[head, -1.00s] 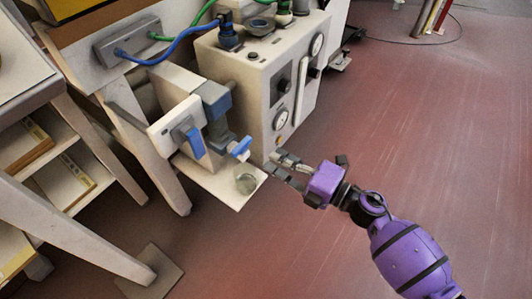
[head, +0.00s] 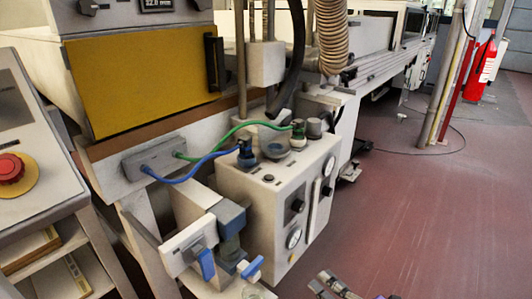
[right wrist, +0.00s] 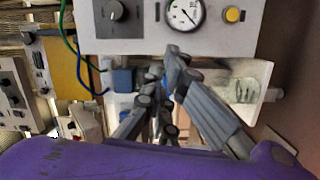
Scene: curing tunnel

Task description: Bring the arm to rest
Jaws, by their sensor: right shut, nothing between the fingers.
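My right gripper (head: 332,286) shows at the bottom edge of the head view, low and to the right of the grey control box. Its fingers are shut and hold nothing. In the right wrist view the fingers (right wrist: 174,66) come together in front of the box's panel, with my purple wrist below them. Most of the right arm lies outside the head view. My left gripper is in neither view.
The control box (head: 262,215) carries gauges, knobs and blue and green hoses. A blue-handled valve (head: 205,262) sits left of it. A small glass (head: 259,293) is cut off at the bottom edge. The red floor (head: 430,220) is clear at right.

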